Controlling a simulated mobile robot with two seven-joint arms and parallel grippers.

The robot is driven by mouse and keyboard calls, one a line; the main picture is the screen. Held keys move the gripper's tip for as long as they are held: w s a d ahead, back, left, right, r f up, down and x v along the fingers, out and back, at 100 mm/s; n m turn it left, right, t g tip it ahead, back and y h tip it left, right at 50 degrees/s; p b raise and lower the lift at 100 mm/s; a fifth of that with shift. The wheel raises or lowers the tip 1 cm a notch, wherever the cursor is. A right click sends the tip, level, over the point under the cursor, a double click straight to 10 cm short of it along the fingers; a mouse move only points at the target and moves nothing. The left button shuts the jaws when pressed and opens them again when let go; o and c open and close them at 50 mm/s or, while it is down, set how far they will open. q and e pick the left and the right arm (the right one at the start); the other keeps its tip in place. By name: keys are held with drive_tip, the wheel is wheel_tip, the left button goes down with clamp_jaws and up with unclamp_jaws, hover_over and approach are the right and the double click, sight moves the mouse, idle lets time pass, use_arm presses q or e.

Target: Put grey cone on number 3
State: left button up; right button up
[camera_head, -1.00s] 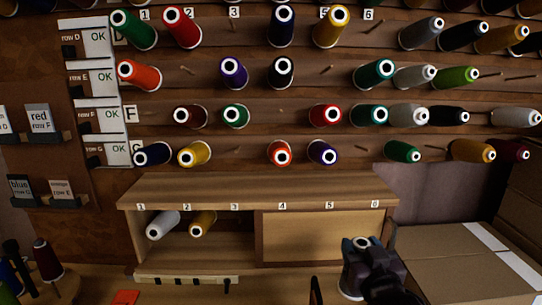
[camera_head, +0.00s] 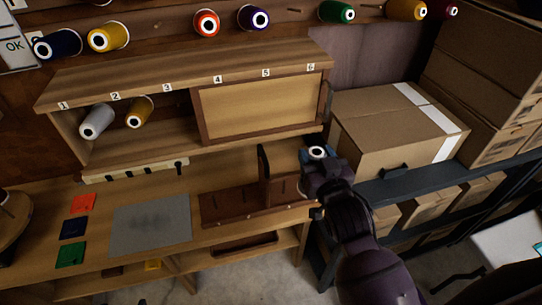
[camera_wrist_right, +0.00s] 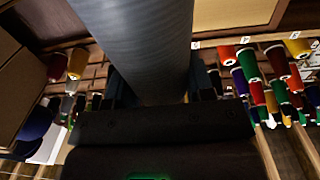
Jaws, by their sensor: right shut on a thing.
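My right gripper (camera_head: 318,178) is shut on a grey cone. In the head view only the cone's pale top ring (camera_head: 317,152) shows well, in front of the shelf's right end. In the right wrist view the grey cone (camera_wrist_right: 140,40) fills the upper middle between the fingers. The number 3 label (camera_head: 167,88) is on the shelf's front edge, left of my gripper. The cubby floor (camera_head: 178,128) below it looks bare. My left gripper is not in view.
A tan panel (camera_head: 255,101) closes the cubby below numbers 4 to 6. A brown upright board (camera_head: 264,175) stands left of my gripper. Cardboard boxes (camera_head: 385,135) stand to the right. A grey mat (camera_head: 150,224) lies on the bench.

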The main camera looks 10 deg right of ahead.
drive_tip(key=w+a+r+y+b, duration=0.1)
drive_tip(key=w+a+r+b, duration=0.35)
drive_tip(key=w+r, duration=0.4)
drive_tip(key=f+b, duration=0.1)
drive_tip(key=f, duration=0.5)
drive_tip(key=w+f+b, duration=0.1)
drive_tip(key=f+b, duration=0.1)
drive_tip(key=f, duration=0.4)
drive_tip(key=f+b, duration=0.1)
drive_tip(key=f, duration=0.5)
drive_tip(key=shift+w+d+b, duration=0.25)
drive_tip(key=shift+d+b, duration=0.1)
drive_tip(key=shift+f+b, duration=0.6)
drive_tip(key=shift+f, duration=1.85)
drive_tip(key=o, duration=1.2)
drive_tip(key=shift+c, duration=0.2)
drive_tip(key=shift+o, duration=0.4)
drive_tip(key=shift+s, duration=0.2)
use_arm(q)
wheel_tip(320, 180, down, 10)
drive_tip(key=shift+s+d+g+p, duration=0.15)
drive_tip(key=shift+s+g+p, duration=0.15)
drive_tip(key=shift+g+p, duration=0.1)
use_arm(e)
drive_tip(key=s, duration=1.1)
drive_tip(key=shift+s+d, duration=0.2)
drive_tip(key=shift+s, duration=0.15)
